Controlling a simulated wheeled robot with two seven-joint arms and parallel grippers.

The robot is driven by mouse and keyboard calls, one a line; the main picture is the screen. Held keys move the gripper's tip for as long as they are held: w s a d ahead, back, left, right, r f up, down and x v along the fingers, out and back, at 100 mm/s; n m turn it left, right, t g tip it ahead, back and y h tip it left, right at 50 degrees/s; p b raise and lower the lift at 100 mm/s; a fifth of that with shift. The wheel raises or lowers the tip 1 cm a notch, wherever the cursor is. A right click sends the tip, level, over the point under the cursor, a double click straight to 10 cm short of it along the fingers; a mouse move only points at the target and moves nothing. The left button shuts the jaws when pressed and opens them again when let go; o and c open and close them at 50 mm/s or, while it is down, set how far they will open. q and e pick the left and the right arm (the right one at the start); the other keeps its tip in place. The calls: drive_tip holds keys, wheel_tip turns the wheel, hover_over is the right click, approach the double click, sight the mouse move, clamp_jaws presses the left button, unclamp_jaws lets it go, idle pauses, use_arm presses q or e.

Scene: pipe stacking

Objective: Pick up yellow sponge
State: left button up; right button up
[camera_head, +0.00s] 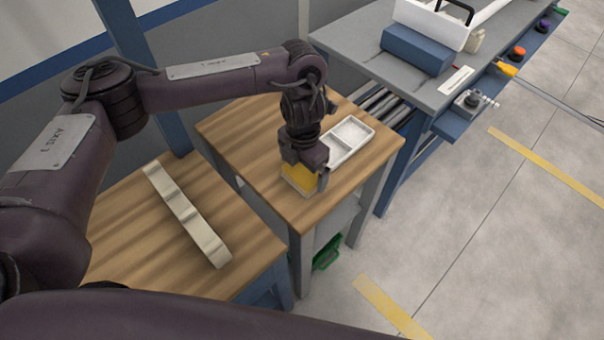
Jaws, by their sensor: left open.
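The yellow sponge (297,179) is at the front of the small wooden table, partly hidden by my left gripper. My left gripper (306,176) points down right over the sponge, with one finger showing along the sponge's right side. The jaws are open; the other finger and any contact with the sponge are hard to make out. My right gripper is not in view.
A white divided tray (338,158) lies just behind and right of my left gripper on the wooden table (240,125). A pale notched rack (186,213) lies on the nearer table at left. A grey workbench (365,40) with a blue box (416,50) stands behind right.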

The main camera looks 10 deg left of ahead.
sight(303, 172)
use_arm(q)
drive_tip(key=shift+a+f, duration=0.1)
drive_tip(key=shift+f, duration=1.05)
drive_tip(key=shift+w+f, duration=0.1)
drive_tip(key=shift+f, duration=0.05)
drive_tip(key=c, duration=0.8)
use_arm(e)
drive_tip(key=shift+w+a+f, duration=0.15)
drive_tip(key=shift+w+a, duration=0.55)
use_arm(q)
drive_tip(key=shift+r, duration=0.8)
wheel_tip(303, 172, up, 19)
drive_tip(key=p, duration=0.1)
drive_tip(key=shift+f+p, duration=0.2)
drive_tip(key=shift+p, duration=0.15)
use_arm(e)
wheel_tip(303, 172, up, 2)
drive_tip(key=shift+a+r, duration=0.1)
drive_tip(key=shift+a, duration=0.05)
